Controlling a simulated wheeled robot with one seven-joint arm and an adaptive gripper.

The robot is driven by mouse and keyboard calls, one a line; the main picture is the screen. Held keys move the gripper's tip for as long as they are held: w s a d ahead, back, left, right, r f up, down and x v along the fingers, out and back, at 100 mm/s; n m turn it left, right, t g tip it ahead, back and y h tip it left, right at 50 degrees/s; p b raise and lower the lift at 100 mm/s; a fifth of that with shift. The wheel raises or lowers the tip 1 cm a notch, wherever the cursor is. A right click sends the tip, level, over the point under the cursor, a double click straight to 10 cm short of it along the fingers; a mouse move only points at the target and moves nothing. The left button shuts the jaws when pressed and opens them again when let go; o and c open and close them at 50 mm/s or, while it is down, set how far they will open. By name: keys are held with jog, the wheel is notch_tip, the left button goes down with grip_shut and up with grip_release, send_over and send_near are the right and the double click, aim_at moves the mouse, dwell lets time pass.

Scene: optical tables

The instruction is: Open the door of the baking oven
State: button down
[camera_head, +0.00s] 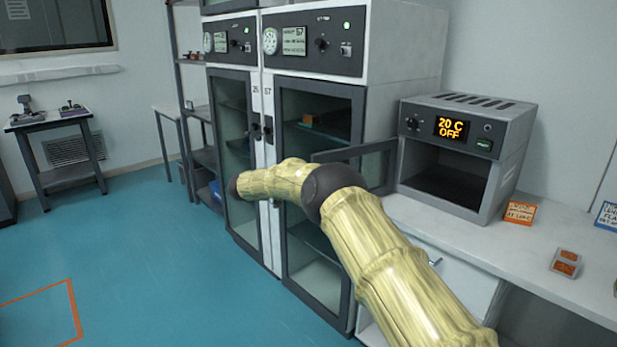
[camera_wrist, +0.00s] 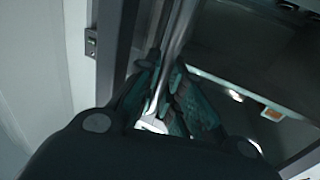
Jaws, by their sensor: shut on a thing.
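The baking oven (camera_head: 465,150) stands on the white bench at right, its display reading 20 C OFF. Its door (camera_head: 360,163) is swung out to the left, and the dark chamber (camera_head: 447,187) shows. My arm crosses in front and covers the area below the door's free edge. My gripper is hidden in the head view. In the wrist view my gripper (camera_wrist: 168,85) is shut around a slim metal bar (camera_wrist: 178,35) that looks like a door handle.
Two tall glass-door cabinets (camera_head: 312,90) stand left of the oven, close to the oven door and my arm. An orange sign (camera_head: 520,212) and a small orange-topped item (camera_head: 566,262) lie on the bench (camera_head: 470,230). The blue floor at left is clear.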

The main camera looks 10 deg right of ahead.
jog(key=c, duration=1.5)
grip_release()
jog(key=shift+d, duration=0.35)
jog(key=shift+s+a, duration=0.35)
jog(key=shift+a, duration=1.75)
jog(key=shift+s+a, duration=0.3)
jog(key=shift+a, duration=1.75)
jog(key=shift+s+a, duration=0.35)
jog(key=shift+a, duration=1.75)
jog(key=shift+f, duration=0.1)
